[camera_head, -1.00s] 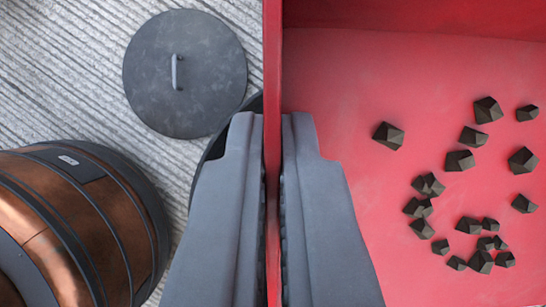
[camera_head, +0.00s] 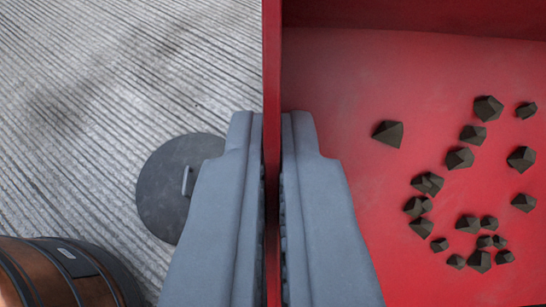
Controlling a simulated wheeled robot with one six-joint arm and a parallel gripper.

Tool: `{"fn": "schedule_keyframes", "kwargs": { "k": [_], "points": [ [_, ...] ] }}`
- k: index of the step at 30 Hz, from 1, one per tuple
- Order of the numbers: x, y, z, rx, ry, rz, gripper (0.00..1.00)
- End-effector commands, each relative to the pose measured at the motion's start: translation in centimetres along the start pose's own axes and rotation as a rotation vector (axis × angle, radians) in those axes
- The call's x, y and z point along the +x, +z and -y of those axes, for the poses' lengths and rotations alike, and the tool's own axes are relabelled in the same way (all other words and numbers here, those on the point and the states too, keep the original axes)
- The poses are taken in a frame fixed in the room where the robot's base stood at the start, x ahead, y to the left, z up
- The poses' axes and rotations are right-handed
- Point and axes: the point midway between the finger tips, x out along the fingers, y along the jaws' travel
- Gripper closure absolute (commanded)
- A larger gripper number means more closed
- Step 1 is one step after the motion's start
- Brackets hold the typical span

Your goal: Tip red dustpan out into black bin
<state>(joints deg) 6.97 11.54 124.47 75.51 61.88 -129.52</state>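The red dustpan (camera_head: 340,120) fills the right half of the view. Several dark, angular lumps (camera_head: 459,158) lie scattered on its floor. My gripper (camera_head: 272,125) is shut on the dustpan's upright side wall, one finger on each side of it. The black bin cannot be made out in the present view. A round dark lid (camera_head: 165,195) with a small bar handle lies on the ground left of my gripper, its right part hidden behind a finger.
A brown barrel-like object (camera_head: 50,275) with dark bands stands at the lower left, cut off by the frame edge. The grooved grey ground (camera_head: 120,80) at the upper left is clear.

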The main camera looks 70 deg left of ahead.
Motion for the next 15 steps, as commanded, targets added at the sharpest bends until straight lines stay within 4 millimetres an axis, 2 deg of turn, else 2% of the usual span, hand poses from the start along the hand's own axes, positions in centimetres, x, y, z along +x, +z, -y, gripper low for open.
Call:
{"fn": "schedule_keyframes", "kwargs": {
  "k": [15],
  "points": [
    [-2.9,0.4,-0.1,0.002,0.002,-0.273,1.0]
  ]
}}
